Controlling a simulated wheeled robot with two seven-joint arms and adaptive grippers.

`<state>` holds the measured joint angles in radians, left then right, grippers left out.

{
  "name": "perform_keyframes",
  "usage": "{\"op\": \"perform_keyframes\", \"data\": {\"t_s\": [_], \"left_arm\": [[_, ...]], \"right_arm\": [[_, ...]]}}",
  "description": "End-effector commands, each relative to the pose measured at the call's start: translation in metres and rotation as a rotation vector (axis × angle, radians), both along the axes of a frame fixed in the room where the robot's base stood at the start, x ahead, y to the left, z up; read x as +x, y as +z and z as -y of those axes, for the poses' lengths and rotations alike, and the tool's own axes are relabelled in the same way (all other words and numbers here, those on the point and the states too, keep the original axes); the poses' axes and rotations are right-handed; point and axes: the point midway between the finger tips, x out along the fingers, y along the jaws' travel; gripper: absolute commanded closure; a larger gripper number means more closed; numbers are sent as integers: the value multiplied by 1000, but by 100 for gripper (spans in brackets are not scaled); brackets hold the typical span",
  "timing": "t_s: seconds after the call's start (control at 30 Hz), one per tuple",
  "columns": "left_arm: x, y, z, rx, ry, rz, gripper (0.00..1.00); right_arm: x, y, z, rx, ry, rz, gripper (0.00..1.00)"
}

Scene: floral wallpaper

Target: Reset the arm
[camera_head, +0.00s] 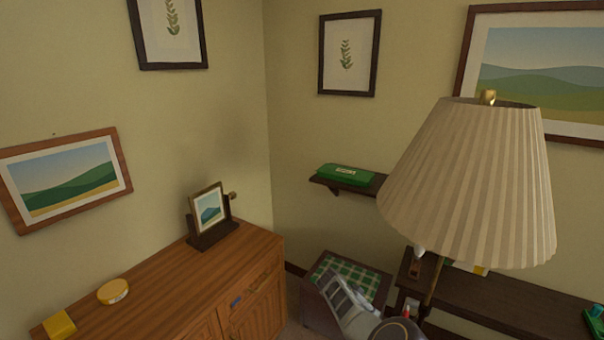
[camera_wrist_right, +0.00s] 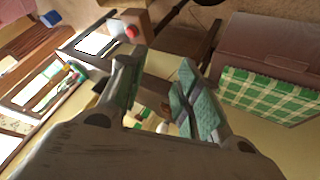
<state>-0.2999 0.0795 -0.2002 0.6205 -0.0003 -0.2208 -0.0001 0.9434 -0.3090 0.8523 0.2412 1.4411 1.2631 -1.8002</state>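My right gripper (camera_head: 342,285) shows at the bottom of the head view, a little right of the middle, in front of a box-like seat with a green checked top (camera_head: 368,281). In the right wrist view my right gripper (camera_wrist_right: 160,72) has its two padded fingers spread apart. Nothing is held between them; only background shows in the gap. The green checked top also shows at the right of the wrist view (camera_wrist_right: 270,95), apart from the fingers. My left gripper is in neither view.
A wooden cabinet (camera_head: 190,285) stands at the left, bearing a small framed picture (camera_head: 209,209), a yellow round tin (camera_head: 113,291) and a yellow block (camera_head: 59,325). A pleated lamp (camera_head: 470,185) stands close at the right, before a dark low shelf (camera_head: 520,305). A green case (camera_head: 346,175) lies on a wall shelf.

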Motion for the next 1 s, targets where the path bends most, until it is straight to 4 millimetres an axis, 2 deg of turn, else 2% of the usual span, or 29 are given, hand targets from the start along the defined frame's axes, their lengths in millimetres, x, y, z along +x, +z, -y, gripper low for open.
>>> {"op": "perform_keyframes", "data": {"t_s": [0.27, 0.53, 0.77, 1.0], "left_arm": [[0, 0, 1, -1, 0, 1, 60], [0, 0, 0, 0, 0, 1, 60], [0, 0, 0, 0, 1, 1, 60], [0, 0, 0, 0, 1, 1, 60]], "right_arm": [[32, -1, -7, 61, -115, 286, 67], [75, 12, -12, 130, -165, 580, 67], [117, 35, -16, 216, -165, 826, 67], [163, 73, -29, 330, -92, 1054, 67]]}}
